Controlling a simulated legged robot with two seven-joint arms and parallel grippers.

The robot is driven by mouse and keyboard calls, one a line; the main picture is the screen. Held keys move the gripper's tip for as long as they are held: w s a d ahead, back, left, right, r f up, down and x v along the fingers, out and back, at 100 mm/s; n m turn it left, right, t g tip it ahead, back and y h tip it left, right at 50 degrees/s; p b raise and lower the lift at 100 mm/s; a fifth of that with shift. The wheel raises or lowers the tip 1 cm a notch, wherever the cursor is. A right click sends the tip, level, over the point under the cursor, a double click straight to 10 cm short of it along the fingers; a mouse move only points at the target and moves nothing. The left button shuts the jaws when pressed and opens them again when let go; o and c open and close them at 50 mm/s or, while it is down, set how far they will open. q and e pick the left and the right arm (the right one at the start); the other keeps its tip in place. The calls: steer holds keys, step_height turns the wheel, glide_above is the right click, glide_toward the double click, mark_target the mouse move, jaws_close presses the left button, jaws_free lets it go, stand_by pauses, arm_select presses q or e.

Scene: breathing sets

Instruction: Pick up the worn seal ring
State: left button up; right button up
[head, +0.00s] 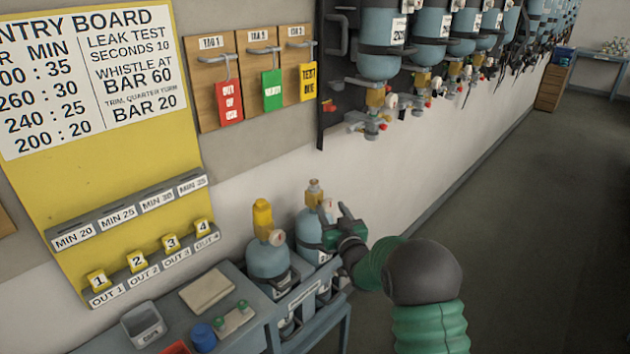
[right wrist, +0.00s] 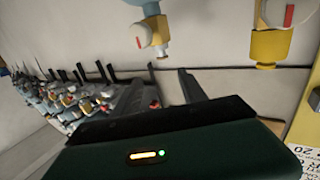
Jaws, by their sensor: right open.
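I cannot make out the worn seal ring in either view; it may be too small or hidden. My right gripper (head: 335,220) is open, beside the right-hand blue cylinder (head: 307,236) with a brass-coloured valve (head: 314,190) in the rack. In the head view it overlaps that cylinder's right side, and I cannot tell if they touch. In the right wrist view the open fingers (right wrist: 162,80) have nothing visible between them. A yellow valve (right wrist: 154,33) and a second yellow valve with a white gauge (right wrist: 270,46) show beyond them. My left gripper is not in view.
A left-hand cylinder (head: 268,257) with a yellow valve stands in the same rack (head: 312,293). The bench holds a grey bin (head: 143,325), a tan pad (head: 207,291), a blue cap (head: 203,337) and a small tray (head: 234,320). Hanging cylinders (head: 383,45) line the wall; the floor at right is clear.

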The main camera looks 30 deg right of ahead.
mark_target(315, 185)
steer(key=x, duration=0.7)
steer(key=p+x, duration=0.1)
steer(key=x, duration=0.2)
steer(key=shift+w+a, duration=0.3)
steer(key=shift+a, duration=0.05)
steer(key=shift+w+d+r, duration=0.1)
steer(key=shift+w+d, duration=0.2)
steer(key=shift+w, duration=0.15)
steer(key=x, duration=0.5)
steer(key=shift+a, duration=0.15)
steer(key=shift+s, duration=0.1)
jaws_close()
